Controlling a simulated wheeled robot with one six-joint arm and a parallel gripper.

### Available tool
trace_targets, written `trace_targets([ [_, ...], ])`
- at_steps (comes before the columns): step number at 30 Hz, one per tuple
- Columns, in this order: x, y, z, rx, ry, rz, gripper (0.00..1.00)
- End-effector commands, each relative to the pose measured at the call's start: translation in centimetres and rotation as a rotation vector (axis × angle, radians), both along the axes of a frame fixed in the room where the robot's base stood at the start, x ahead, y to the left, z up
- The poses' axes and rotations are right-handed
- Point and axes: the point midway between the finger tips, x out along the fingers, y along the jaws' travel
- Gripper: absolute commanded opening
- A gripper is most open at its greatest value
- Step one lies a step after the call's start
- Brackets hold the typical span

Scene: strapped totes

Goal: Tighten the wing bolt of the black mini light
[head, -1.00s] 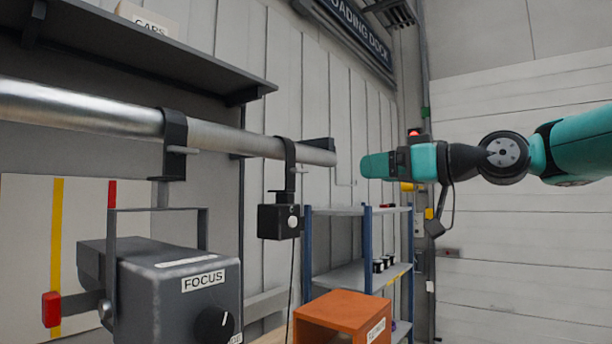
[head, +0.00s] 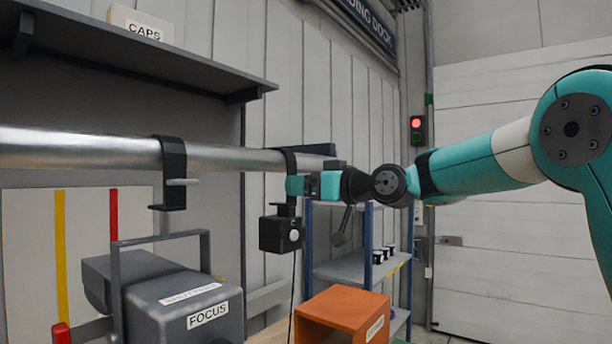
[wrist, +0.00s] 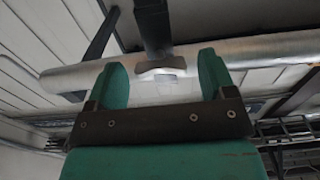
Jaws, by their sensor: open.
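The black mini light (head: 281,234) is a small box hanging from the metal pipe (head: 90,150) by a black hook clamp (head: 289,158). My gripper (head: 296,186) is at the lower part of that clamp, coming from the right. In the head view the gripper hides the wing bolt. In the wrist view my gripper (wrist: 162,74) is open, with one green finger on each side of the pale wing bolt (wrist: 160,68). The bolt sits at the end of the dark clamp (wrist: 152,22). I cannot tell whether the fingers touch it.
A larger grey light labelled FOCUS (head: 190,305) hangs from a second clamp (head: 174,165) to the left. An orange box (head: 343,312) is below. A shelf rack (head: 345,270) stands behind. A dark shelf (head: 130,60) with a CAPS box (head: 140,25) is above.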

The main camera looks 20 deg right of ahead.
Motion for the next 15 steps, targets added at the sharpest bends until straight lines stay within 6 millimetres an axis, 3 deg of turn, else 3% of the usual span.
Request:
trace_targets([
  [10,0.44,0.32,-0.08,0.0,0.0,-0.001,0.77],
  [11,0.44,0.32,-0.08,0.0,0.0,-0.001,0.74],
  [15,0.43,0.31,-0.07,0.0,0.0,-0.001,0.42],
])
